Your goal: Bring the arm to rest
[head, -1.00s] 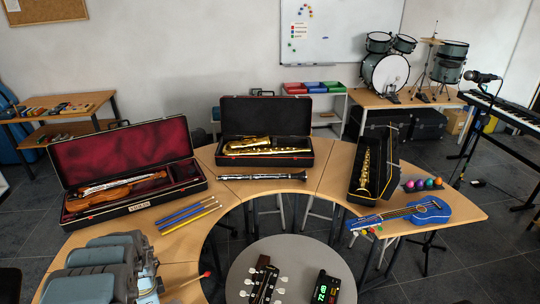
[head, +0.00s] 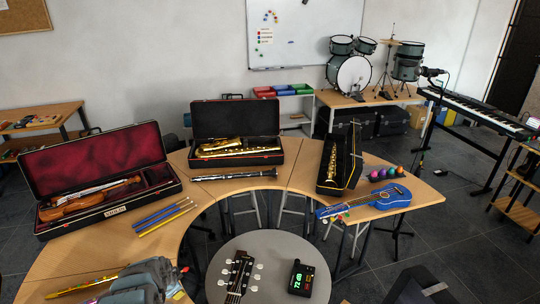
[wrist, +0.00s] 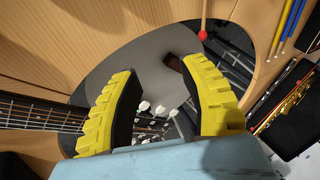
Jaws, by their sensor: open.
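My gripper (wrist: 158,75) shows in the wrist view with its two yellow-padded fingers spread apart and nothing between them. Below the fingers, apart from them, are a guitar headstock with pale tuning pegs (wrist: 157,108) and the grey round table (wrist: 130,62). In the head view the headstock (head: 238,270) stands at the bottom centre, in front of the same round table (head: 262,243). Part of my arm shows at the lower left of the head view, above the curved wooden table (head: 75,262); the fingers are not clear there.
Open cases hold a violin (head: 88,199), a saxophone (head: 235,148) and a gold horn (head: 332,162). A clarinet (head: 235,174), blue and yellow sticks (head: 163,215), a blue ukulele (head: 385,198) and a gold instrument (head: 85,287) lie on the curved table. A tuner (head: 301,280) stands below.

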